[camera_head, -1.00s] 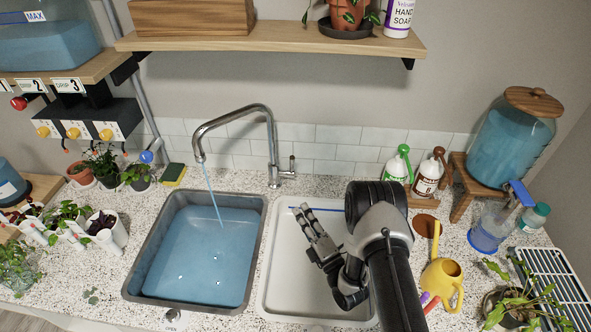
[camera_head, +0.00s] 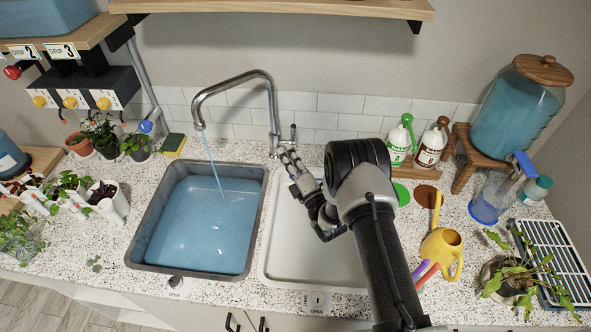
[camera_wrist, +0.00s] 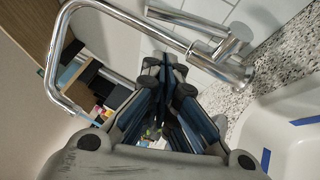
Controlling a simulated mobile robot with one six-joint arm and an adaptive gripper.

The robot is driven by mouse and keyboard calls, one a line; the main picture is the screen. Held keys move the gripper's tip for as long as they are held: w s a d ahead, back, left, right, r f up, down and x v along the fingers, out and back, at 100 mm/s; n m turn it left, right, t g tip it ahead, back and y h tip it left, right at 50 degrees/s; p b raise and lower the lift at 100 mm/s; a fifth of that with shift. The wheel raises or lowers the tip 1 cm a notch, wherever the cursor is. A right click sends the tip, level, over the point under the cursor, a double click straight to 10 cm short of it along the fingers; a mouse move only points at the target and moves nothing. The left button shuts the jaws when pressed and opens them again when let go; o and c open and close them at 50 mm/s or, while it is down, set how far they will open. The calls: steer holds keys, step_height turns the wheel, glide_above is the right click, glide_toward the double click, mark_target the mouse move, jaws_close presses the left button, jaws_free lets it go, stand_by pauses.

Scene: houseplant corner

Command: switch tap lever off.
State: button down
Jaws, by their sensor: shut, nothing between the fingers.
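The chrome tap (camera_head: 272,110) stands behind the two basins, and a stream of water (camera_head: 213,165) runs from its spout into the left basin (camera_head: 258,205). The short tap lever (camera_head: 293,132) sticks up on the right side of the tap's lower body. My gripper (camera_head: 287,153) is shut and empty, its fingertips just below the lever near the tap base. In the wrist view the fingertips of my gripper (camera_wrist: 165,72) point toward the tap body (camera_wrist: 235,72) and the lever (camera_wrist: 188,20). I cannot tell whether they touch.
The left basin holds much blue water; the right basin (camera_head: 290,265) looks empty under my arm. A green-labelled bottle (camera_head: 399,143) and a brown-labelled bottle (camera_head: 431,147) stand right of the tap. A yellow watering can (camera_head: 440,245) is at the right. Potted plants stand at the left.

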mark_target(292, 130)
steer(key=shift+w+d+r, duration=0.2)
steer(key=shift+w, duration=0.35)
steer(key=shift+w+d+r, duration=0.15)
steer(key=shift+w, duration=0.35)
steer(key=shift+w+d+r, duration=0.2)
steer(key=shift+w, duration=0.35)
steer(key=shift+w+r+m+g+h+p, duration=0.5)
steer(key=shift+w+r+m+h+p, duration=0.25)
steer(key=shift+r, duration=0.25)
steer(key=shift+w+r+m+g, duration=0.2)
steer(key=shift+w+m+g, duration=0.05)
steer(key=shift+w+g, duration=0.05)
steer(key=shift+w+d+f+h+b, duration=0.15)
steer(key=shift+w+h+b, duration=0.15)
steer(key=shift+b, duration=0.3)
steer(key=shift+w+r, duration=0.2)
steer(key=shift+w, duration=0.05)
steer(key=shift+f+b, duration=0.1)
steer(key=shift+b, duration=0.2)
